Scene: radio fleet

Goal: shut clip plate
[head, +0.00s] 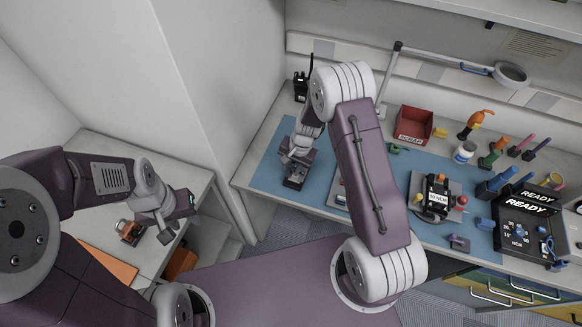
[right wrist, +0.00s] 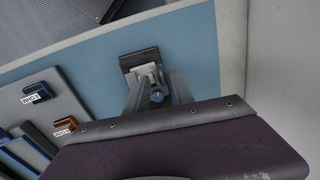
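A dark block-like device (head: 295,180) lies on the blue mat near its left end. In the right wrist view the dark device (right wrist: 132,61) has a pale metal piece (right wrist: 148,73) on its near side, which may be the clip plate; whether it stands open or shut I cannot tell. My right gripper (head: 297,160) points down over the device. In the right wrist view its fingers (right wrist: 160,80) are apart, with their tips close to the pale piece; contact is unclear. My left gripper (head: 178,222) hangs over the left side table, its finger gap unclear.
The blue mat (head: 267,170) holds a grey plate (head: 452,187) with a device on it. A red scrap bin (head: 414,124), a radio (head: 301,86), tools and black READY units (head: 528,222) stand around. A small device (head: 130,231) sits on the left table.

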